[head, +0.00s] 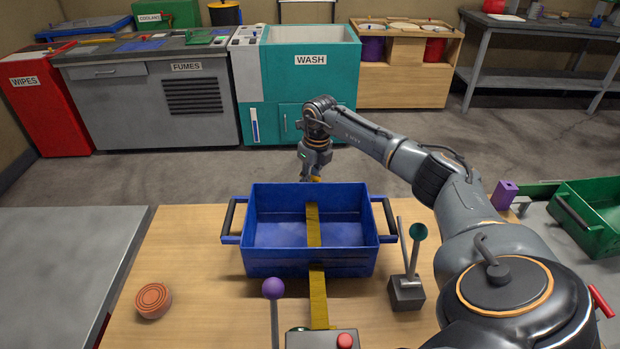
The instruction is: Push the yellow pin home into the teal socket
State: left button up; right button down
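My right gripper (313,173) is beyond the far wall of the blue crate, pointing down. Its fingertips are partly hidden by the crate rim, so I cannot tell whether it is open or shut. A small yellow piece (316,179) shows at the fingertips; I cannot tell whether it is the yellow pin or the end of the yellow strap. A teal round end (418,231) sits on a rod of a small dark box right of the crate; I cannot tell whether it is the teal socket. My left gripper is not in view.
The blue crate (265,262) stands on the wooden table (190,240), with a yellow strap (318,300) across it. A purple knob (273,288), a red button (345,341) and an orange-brown round (153,299) are nearby. A purple block (504,195) and green crate (572,208) are at right.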

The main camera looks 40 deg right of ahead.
jog(key=shift+f, duration=0.15)
jog(key=shift+f, duration=0.25)
jog(key=shift+f+b, duration=0.35)
jog(key=shift+f, duration=0.05)
jog(key=shift+f+b, duration=0.45)
jog(key=shift+f, duration=0.35)
jog(key=c, duration=0.5)
grip_release()
jog(key=shift+r, duration=0.15)
